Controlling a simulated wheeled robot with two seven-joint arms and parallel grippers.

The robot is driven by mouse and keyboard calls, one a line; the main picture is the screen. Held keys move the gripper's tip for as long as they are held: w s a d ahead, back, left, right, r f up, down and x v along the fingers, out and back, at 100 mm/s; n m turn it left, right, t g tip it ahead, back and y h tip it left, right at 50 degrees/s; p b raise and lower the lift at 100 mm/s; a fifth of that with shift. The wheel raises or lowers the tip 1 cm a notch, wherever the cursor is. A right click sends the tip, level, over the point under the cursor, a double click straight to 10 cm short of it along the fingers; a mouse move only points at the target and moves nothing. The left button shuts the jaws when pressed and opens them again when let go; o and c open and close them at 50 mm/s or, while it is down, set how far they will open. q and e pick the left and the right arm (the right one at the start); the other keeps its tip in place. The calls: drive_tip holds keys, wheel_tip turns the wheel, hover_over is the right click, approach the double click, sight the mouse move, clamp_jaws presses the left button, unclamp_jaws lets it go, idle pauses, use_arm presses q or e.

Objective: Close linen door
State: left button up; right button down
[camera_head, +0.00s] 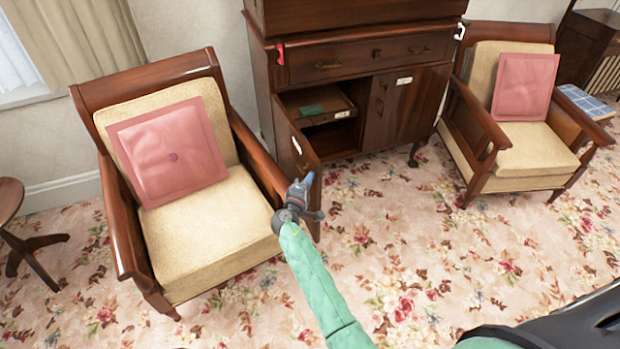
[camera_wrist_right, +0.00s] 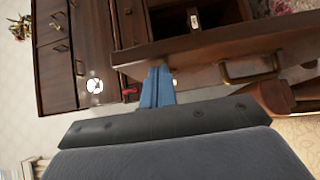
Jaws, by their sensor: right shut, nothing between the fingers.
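The linen door (camera_head: 292,158) is the left door of a dark wooden cabinet, and it stands swung open toward me. My right gripper (camera_head: 302,187) is shut and empty beside the door's free edge. Its blue fingertips (camera_wrist_right: 157,85) overlap the door in the wrist view; I cannot tell whether they touch. My left gripper is not in view.
The open cabinet bay shows an inner drawer (camera_head: 318,104) with a green item. The right cabinet door (camera_head: 395,105) is shut. An armchair (camera_head: 215,235) stands close left of the open door, another (camera_head: 528,160) at right. The floral carpet (camera_head: 430,250) between is clear.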

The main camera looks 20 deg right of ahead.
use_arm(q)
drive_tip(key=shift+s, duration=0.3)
